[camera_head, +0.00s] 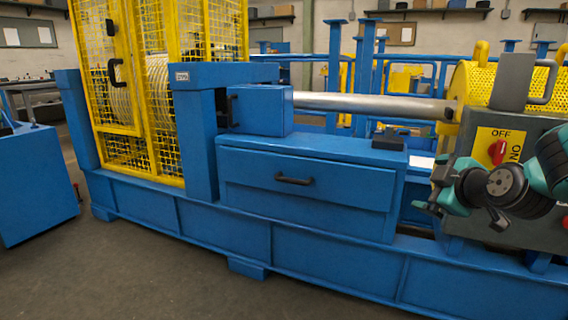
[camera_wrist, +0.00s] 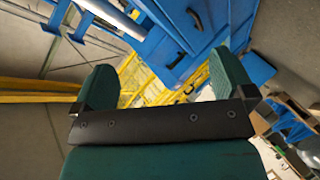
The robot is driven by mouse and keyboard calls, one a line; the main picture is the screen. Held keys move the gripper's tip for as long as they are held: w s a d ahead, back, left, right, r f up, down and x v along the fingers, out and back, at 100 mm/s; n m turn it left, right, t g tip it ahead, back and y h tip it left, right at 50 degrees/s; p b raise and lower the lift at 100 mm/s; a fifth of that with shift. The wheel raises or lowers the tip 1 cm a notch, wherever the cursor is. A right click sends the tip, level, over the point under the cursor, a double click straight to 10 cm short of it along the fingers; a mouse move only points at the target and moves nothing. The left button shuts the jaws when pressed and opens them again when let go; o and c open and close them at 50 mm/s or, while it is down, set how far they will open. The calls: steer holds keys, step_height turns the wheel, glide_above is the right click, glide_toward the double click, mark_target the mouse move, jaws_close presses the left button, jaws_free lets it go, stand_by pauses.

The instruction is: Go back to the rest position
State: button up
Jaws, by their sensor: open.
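My gripper (camera_head: 462,211) is at the right of the head view, in front of the grey switch box (camera_head: 487,233). Its fingers point left and it is open with nothing between the fingers. In the wrist view its two green fingers (camera_wrist: 164,85) stand wide apart. The box carries a yellow plate with a red switch (camera_head: 497,151) marked OFF and ON. My wrist and arm hide part of the box's front.
A blue machine frame with a closed drawer (camera_head: 305,190) runs along the middle. A yellow mesh cage (camera_head: 160,90) with a door handle stands at left. A metal shaft (camera_head: 370,104) runs toward a yellow guard (camera_head: 480,84). Grey floor (camera_head: 150,270) in front is clear.

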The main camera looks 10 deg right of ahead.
steer(key=s+a+m+g+y, duration=0.1)
steer(key=s+a+g+y, duration=0.4)
steer(key=a, duration=0.8)
steer(key=s+a+f+m+g, duration=0.1)
steer(key=s+a+g, duration=0.35)
steer(key=s, duration=0.55)
steer(key=s+a+f+m+g, duration=0.15)
steer(key=s+a+g, duration=0.35)
steer(key=s, duration=0.5)
step_height(320, 180, up, 39)
steer(key=p, duration=3.8)
steer(key=shift+s+a+f+t+h, duration=0.2)
steer(key=shift+s+t+h, duration=0.1)
steer(key=shift+t+h, duration=0.15)
steer(key=shift+m, duration=0.25)
